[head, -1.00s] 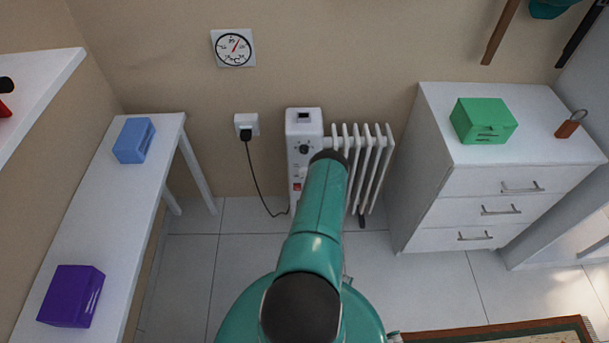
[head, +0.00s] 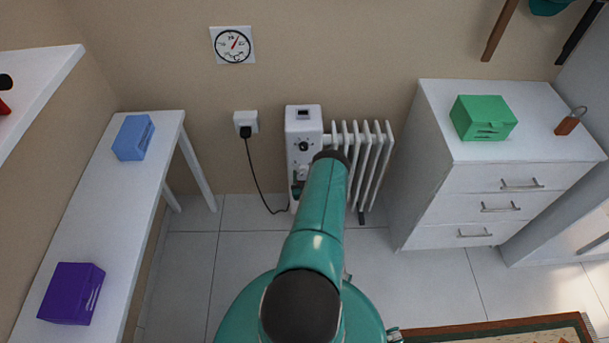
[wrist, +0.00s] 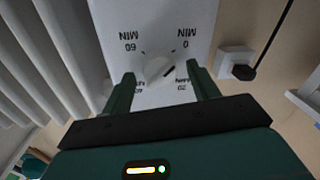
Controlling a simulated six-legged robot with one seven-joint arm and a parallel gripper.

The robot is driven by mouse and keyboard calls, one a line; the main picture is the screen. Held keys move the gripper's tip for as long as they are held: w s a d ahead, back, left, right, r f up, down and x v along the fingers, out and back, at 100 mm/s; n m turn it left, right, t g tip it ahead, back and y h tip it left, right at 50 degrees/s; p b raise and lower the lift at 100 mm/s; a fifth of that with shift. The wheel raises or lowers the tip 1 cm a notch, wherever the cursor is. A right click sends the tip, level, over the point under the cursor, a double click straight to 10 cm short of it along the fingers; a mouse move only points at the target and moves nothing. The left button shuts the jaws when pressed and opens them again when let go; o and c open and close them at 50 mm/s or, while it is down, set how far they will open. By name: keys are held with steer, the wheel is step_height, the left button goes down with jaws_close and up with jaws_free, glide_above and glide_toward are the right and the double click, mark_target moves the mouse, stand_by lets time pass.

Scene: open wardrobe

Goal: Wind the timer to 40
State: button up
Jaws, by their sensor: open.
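The timer knob (wrist: 158,70) is a round pale dial on the heater's white panel, upside down in the wrist view. Labels 0, 20, 40 and 60 MIN surround it, with 20 and 40 on the near side. A dark mark lies on the knob's right half, on the side of 0 and 20; its exact reading is unclear. My gripper (wrist: 160,74) is open, with one finger on each side of the knob. Gaps show between fingers and knob. The heater (head: 303,122) stands at the wall in the head view, its lower panel partly hidden by my arm.
White heater fins (head: 372,165) stand right of the panel. A black cord runs to the wall socket (head: 246,121) on the left. A white table (head: 90,220) is at left and a drawer unit (head: 455,190) at right.

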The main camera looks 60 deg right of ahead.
steer(key=c, duration=1)
steer(key=shift+o, duration=0.2)
steer(key=shift+m, duration=0.3)
